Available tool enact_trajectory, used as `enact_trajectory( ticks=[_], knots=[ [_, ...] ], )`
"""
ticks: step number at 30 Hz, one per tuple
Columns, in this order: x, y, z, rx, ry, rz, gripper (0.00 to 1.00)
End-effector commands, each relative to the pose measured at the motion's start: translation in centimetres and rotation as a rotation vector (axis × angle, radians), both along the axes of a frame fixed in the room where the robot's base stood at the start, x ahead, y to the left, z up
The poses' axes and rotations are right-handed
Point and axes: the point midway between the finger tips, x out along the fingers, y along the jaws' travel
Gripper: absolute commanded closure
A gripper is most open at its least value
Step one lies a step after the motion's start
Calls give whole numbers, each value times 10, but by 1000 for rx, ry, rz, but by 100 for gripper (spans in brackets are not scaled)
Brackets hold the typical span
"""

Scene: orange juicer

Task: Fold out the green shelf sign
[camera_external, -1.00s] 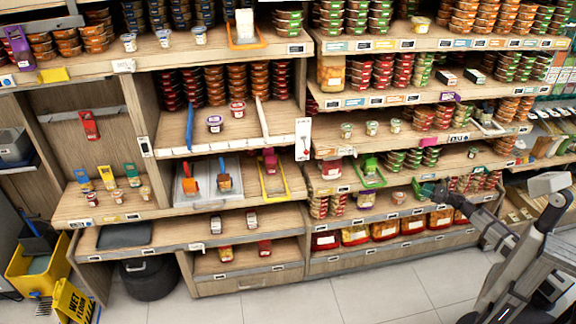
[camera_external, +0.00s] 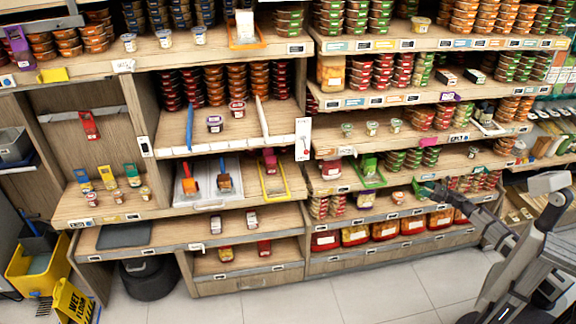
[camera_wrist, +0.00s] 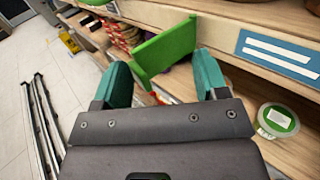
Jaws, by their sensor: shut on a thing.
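The green shelf sign (camera_wrist: 168,48) is a flat bright-green panel that sticks out from the shelf edge in the wrist view. The panel's lower edge is partly hidden near the fingers. In the external view, my gripper (camera_external: 424,187) is at the right end of the lower shelves, at the sign (camera_external: 417,188), which shows there only as a small green patch.
In the wrist view, a blue-and-white price label (camera_wrist: 280,55) is on the shelf edge right of the sign. A clear tub with a green lid (camera_wrist: 278,120) stands close to the right finger. Stacked packs (camera_wrist: 118,32) are behind the sign. Floor is open at left.

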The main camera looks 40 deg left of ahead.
Motion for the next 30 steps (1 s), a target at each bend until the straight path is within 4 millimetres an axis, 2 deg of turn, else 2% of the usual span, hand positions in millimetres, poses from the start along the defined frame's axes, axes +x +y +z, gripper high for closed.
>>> enact_trajectory(
  ticks=[1, 12, 21, 30],
  knots=[
    [5, 2, 0, 1, 1, -13, 53],
    [4, 1, -1, -1, -2, -12, 64],
    [3, 0, -1, -1, -2, -8, 65],
    [19, -18, -1, -1, -2, -9, 65]
  ],
)
